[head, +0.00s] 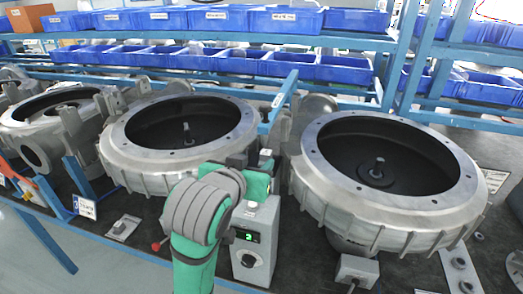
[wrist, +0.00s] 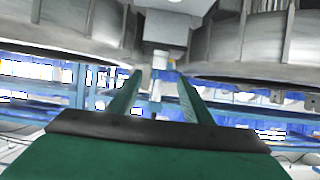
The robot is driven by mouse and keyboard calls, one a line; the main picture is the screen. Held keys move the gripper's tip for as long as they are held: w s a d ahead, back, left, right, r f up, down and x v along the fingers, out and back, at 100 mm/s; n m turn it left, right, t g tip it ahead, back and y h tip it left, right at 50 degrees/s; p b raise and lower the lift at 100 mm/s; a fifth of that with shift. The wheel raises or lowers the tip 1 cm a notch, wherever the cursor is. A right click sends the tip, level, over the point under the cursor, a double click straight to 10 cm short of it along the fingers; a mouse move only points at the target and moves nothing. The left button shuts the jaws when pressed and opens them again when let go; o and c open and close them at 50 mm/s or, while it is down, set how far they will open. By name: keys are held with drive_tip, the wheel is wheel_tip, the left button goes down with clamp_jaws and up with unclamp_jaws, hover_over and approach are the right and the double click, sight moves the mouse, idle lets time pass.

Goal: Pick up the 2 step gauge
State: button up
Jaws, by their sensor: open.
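I cannot tell for sure which thing is the 2 step gauge. A small pale upright piece (wrist: 159,61) shows between and beyond my fingertips in the wrist view, just below a grey box. My gripper (wrist: 158,82) is open, with its two green fingers apart and nothing clearly held. In the head view my green arm reaches over the grey control box (head: 255,240) with a lit green display.
Large round grey blower casings stand to the left (head: 115,165) and right (head: 310,185) of my arm, leaving a narrow gap. Blue bins (head: 245,62) line the shelves behind. A small plate (head: 123,228) lies front left; a plate with rings (head: 460,268) lies front right.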

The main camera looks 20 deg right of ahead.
sight(265, 155)
drive_tip(key=x, duration=0.4)
drive_tip(key=shift+w+d+f, duration=0.1)
drive_tip(key=shift+w+d, duration=0.05)
drive_tip(key=shift+w, duration=0.1)
drive_tip(key=shift+x, duration=2.95)
drive_tip(key=shift+d, duration=0.15)
clamp_jaws()
